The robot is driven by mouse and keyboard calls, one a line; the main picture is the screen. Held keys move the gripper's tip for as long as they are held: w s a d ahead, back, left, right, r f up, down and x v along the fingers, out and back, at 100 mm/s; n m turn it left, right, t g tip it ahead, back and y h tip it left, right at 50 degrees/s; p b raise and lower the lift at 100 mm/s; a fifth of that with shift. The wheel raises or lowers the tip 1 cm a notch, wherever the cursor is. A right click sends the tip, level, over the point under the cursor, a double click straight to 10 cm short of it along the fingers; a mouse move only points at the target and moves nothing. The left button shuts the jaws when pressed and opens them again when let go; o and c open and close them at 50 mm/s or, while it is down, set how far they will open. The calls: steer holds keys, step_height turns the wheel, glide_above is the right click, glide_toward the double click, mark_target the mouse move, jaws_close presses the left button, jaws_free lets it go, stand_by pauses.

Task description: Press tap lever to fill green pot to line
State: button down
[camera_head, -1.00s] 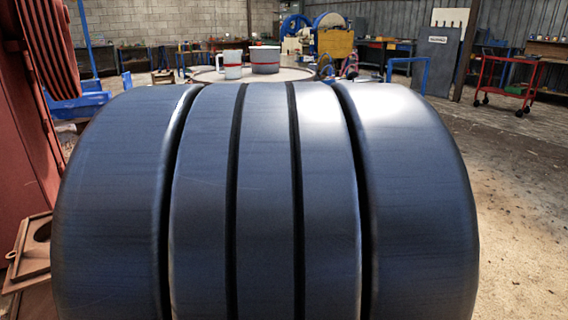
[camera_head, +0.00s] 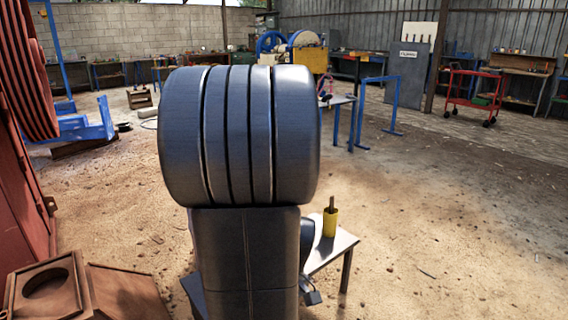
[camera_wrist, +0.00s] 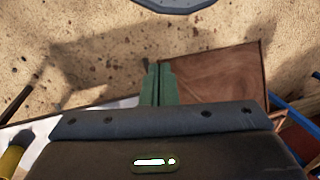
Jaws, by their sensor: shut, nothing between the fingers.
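My gripper (camera_wrist: 158,85) shows in the wrist view as two green fingers, closed together with nothing between them. I cannot make out a green pot, a fill line or a tap lever in either current view.
A small grey table (camera_head: 338,248) bears a yellow cup (camera_head: 330,224) with a brown handle-like stick. Red machinery (camera_head: 20,190) and a rusty block with a round hole (camera_head: 45,290) stand at left. A red trolley (camera_head: 473,92) is at back right. The sandy floor at right is open.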

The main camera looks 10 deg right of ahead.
steer(key=w+d+r+n+h+p, duration=0.1)
steer(key=w+d+r+n+p, duration=0.3)
steer(key=r+p, duration=0.5)
steer(key=w+d+r+n+g+h+p, duration=0.1)
steer(key=w+d+r+n+p, duration=0.3)
steer(key=w+r+n+p, duration=0.4)
steer(key=shift+w+d+r+p, duration=0.2)
steer(key=shift+w+r+p, duration=0.65)
steer(key=shift+w, duration=0.25)
steer(key=shift+w, duration=0.1)
